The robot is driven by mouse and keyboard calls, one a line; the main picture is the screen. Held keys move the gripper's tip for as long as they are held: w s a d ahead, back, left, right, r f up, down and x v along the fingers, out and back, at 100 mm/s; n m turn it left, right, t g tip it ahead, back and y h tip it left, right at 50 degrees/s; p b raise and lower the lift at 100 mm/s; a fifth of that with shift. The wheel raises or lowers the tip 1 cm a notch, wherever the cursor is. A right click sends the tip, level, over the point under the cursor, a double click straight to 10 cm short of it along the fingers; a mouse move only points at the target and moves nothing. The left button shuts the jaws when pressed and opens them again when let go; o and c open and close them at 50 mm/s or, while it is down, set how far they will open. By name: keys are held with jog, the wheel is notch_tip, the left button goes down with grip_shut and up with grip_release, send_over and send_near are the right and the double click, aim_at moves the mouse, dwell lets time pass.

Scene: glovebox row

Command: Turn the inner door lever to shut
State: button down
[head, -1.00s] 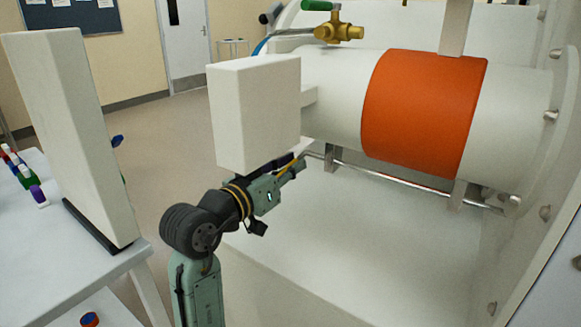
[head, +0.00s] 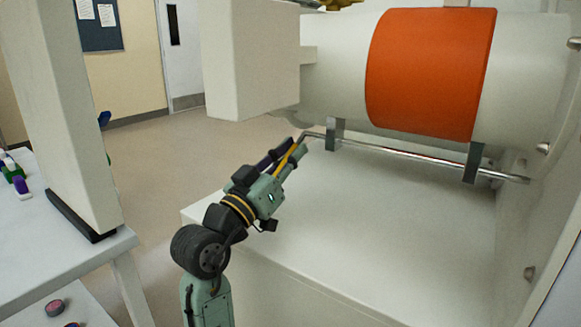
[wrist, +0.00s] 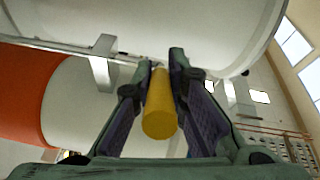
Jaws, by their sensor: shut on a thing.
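The inner door lever shows a yellow grip (head: 287,158) at the left end of a thin metal rod (head: 415,157), which runs below the orange-banded white cylinder. My gripper (head: 296,150) reaches up to it, one finger on each side of the grip. In the wrist view, the yellow grip (wrist: 160,112) points toward the camera between the two fingers of my gripper (wrist: 162,75). The gripper is shut on it. The fingers hide part of the grip in the head view, and its joint with the rod is hard to make out.
The white cylinder with its orange band (head: 430,75) hangs above the rod, held by grey brackets (head: 335,134). A white block (head: 252,65) stands out above my gripper. A pale bench top (head: 380,215) lies below. A white table (head: 60,255) with small bottles is at left.

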jog(key=c, duration=1.6)
grip_release()
jog(key=v, duration=1.2)
jog(key=shift+f, duration=0.1)
